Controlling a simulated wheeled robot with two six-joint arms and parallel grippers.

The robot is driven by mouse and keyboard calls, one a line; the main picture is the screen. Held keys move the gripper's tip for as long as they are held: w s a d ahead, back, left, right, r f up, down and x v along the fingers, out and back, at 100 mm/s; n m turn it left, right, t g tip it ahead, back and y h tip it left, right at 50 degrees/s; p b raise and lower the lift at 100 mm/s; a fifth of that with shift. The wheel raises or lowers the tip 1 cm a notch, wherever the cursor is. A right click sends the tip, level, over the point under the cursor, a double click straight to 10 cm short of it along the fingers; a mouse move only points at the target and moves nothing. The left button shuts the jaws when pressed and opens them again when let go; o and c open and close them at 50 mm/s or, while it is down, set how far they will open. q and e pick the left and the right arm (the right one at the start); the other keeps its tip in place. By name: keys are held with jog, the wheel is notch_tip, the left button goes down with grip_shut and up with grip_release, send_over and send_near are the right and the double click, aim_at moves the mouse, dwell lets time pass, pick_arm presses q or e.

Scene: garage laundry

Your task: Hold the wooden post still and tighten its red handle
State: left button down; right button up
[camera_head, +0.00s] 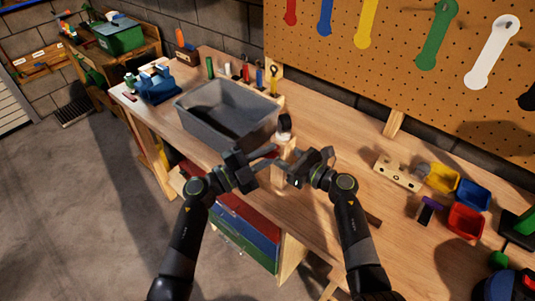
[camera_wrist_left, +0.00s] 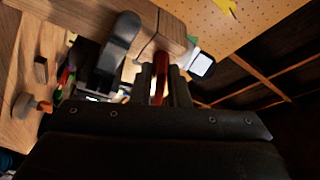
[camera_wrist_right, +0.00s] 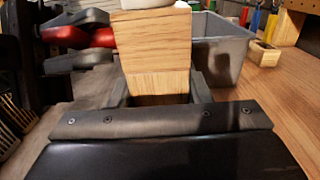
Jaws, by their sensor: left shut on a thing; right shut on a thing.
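The wooden post (camera_head: 285,147) stands upright at the front edge of the workbench, with a white and black piece on its top. My right gripper (camera_head: 298,160) is shut on the post; the right wrist view shows the pale wood (camera_wrist_right: 152,45) between its fingers. The red handle (camera_head: 272,153) is on the post's left side. My left gripper (camera_head: 268,160) is shut on this handle, which shows as a red bar (camera_wrist_left: 159,80) between its fingers in the left wrist view. The fingers hide part of the handle and the post's lower part.
A grey bin (camera_head: 215,125) stands close behind the post. A blue vise (camera_head: 155,85) sits at the bench's far left. A drilled wooden block (camera_head: 397,174) and red (camera_head: 466,221), yellow and blue bins lie to the right. The bench between post and block is mostly clear.

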pick_arm(q)
jog(key=c, duration=1.5)
grip_release()
jog(key=shift+c, duration=0.2)
jog(key=v, duration=1.2)
pick_arm(e)
jog(key=o, duration=1.3)
jog(key=shift+c, duration=0.2)
jog(key=shift+d, duration=0.1)
